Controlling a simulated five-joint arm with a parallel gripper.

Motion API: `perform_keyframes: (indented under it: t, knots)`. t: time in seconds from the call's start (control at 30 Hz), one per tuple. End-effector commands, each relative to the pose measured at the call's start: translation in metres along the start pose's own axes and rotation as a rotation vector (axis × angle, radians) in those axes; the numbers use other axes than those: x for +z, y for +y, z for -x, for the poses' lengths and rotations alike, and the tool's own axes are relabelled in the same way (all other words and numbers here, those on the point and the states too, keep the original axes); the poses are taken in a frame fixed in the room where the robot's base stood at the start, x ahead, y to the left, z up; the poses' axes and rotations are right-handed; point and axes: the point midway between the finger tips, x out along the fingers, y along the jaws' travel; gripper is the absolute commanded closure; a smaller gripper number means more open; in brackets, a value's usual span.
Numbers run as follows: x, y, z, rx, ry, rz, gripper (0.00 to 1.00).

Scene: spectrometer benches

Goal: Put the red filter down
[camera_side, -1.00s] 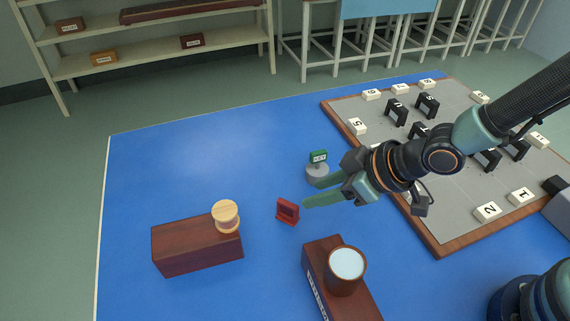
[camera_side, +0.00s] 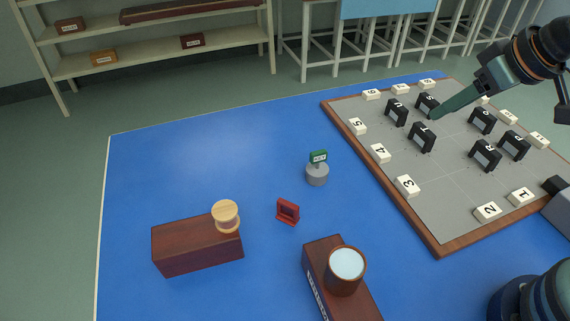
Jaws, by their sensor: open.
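The red filter (camera_side: 288,211) is a small red frame standing on the blue table top (camera_side: 190,150), apart from everything around it. It sits between the dark wooden block on the left and the grey post with the green tag. My gripper (camera_side: 436,114) is at the upper right, far from the filter, over the grey board by the black holders. It is open and no object shows in it. Only one finger is clearly seen; the other is hidden.
The grey board (camera_side: 445,205) carries several black lettered holders and white numbered tiles. The green-tagged grey post (camera_side: 317,174) stands behind the filter. A wooden block (camera_side: 197,252) with a pale spool (camera_side: 226,215) and a block with a round lens (camera_side: 346,265) stand in front. The left table area is clear.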

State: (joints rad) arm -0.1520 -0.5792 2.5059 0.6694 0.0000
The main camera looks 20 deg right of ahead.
Motion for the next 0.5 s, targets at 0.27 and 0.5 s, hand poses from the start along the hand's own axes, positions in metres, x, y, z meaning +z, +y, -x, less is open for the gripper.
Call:
perform_keyframes:
  t: [0.27,0.5]
  knots:
    - [0.021,0.043,0.04,0.075,-0.049,-0.13,0.55]
    - [0.023,0.044,0.041,0.076,-0.054,-0.134,0.55]
